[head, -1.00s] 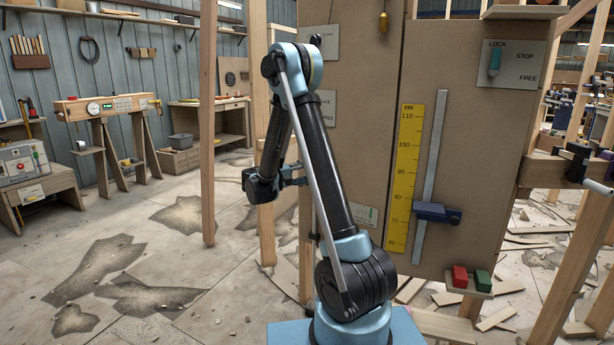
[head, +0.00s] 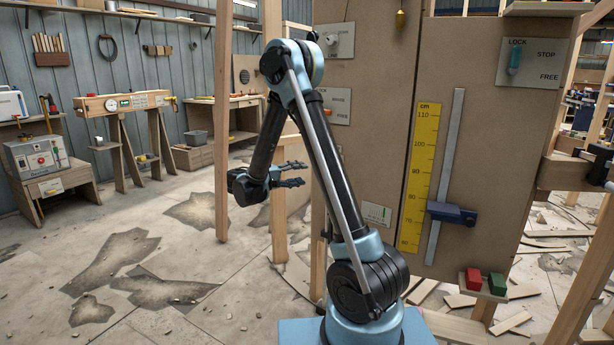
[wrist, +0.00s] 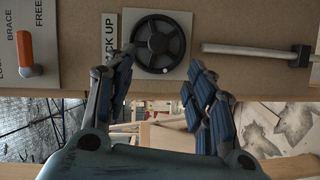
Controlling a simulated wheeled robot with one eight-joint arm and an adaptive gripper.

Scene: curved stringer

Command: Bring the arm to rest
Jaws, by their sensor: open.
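My gripper (head: 292,175) is open and empty, in front of the left edge of the tan panel (head: 378,120) in the head view. My arm is folded at the elbow, with the forearm hanging down and the fingers pointing right. In the wrist view my open gripper (wrist: 160,92) has its two blue-padded fingers spread apart. A black handwheel (wrist: 159,44) on a plate shows between and beyond the fingertips. The fingers hold nothing, and I cannot tell how far they are from the wheel.
The panel carries a yellow cm scale (head: 420,178), a blue slider (head: 452,213) and a LOCK/FREE switch (head: 514,58). A wooden post (head: 223,120) stands left of my arm. Open floor lies further left.

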